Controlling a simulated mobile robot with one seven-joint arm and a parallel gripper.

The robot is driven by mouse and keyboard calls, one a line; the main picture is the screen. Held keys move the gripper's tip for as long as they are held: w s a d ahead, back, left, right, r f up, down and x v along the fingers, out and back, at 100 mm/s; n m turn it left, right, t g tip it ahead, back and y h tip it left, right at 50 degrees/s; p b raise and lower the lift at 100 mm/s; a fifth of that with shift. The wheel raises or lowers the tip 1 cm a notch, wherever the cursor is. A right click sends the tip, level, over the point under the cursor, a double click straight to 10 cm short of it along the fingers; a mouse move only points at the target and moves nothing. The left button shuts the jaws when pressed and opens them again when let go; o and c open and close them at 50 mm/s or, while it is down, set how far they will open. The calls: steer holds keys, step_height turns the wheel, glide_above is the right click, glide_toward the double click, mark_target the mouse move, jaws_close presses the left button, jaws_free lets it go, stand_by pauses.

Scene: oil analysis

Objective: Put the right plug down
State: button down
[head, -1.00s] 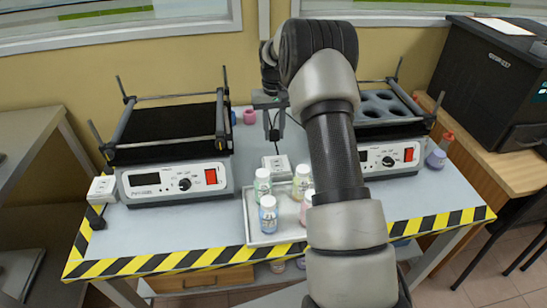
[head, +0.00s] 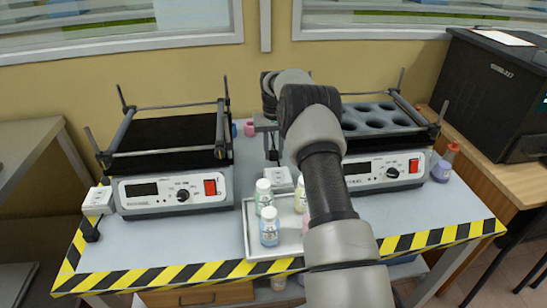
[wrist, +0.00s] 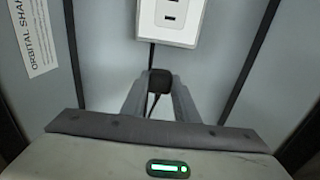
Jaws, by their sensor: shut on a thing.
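My gripper (wrist: 160,92) is shut on a black plug (wrist: 160,82) in the wrist view, with a thin dark cable at it. A white socket block (wrist: 171,22) lies just ahead of the plug, apart from it in the picture, with dark slots in its top. In the head view, my gripper (head: 272,155) points down behind the tray, close to the same socket block (head: 278,178). The plug is too small to make out there. Another black plug (head: 91,231) lies by a second white socket block (head: 98,201) at the table's left edge.
Two shakers stand on the table, a flat-topped one (head: 172,192) left and one with round holes (head: 385,172) right, partly behind my arm. A tray (head: 250,250) with several jars sits in front. Pink and purple caps (head: 249,129) lie at the back.

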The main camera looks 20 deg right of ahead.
steer(key=shift+f, duration=0.9)
steer(key=shift+f, duration=0.1)
steer(key=shift+f, duration=0.5)
steer(key=c, duration=1.4)
jaws_free()
